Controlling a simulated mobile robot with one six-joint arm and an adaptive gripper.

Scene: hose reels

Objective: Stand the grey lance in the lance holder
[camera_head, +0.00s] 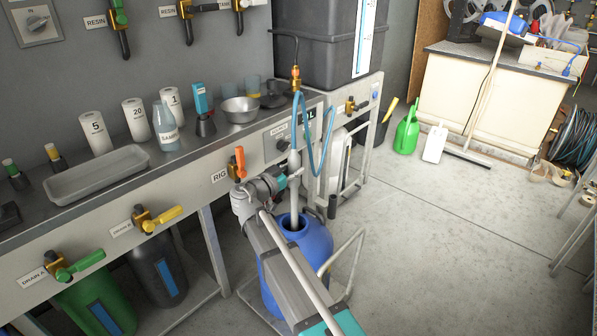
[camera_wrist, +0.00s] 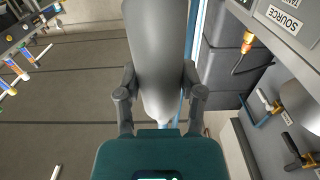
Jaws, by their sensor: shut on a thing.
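The grey lance (camera_head: 294,205) is upright in my gripper (camera_head: 293,176), with a light-blue hose (camera_head: 303,112) looping above it. Its lower end shows at the dark mouth of a blue drum (camera_head: 312,246); I cannot tell how far inside it is. In the wrist view the lance (camera_wrist: 160,50) fills the space between the two fingers of my gripper (camera_wrist: 160,88), which are shut on it. A short dark tube (camera_head: 332,206) by the white frame right of the drum may be the lance holder; I cannot tell for sure.
The steel bench (camera_head: 190,160) with valves and bottles runs along the left. A dark tank (camera_head: 325,45) stands behind. A green watering can (camera_head: 407,133), a white jug (camera_head: 435,143) and a squeegee (camera_head: 465,155) are farther back.

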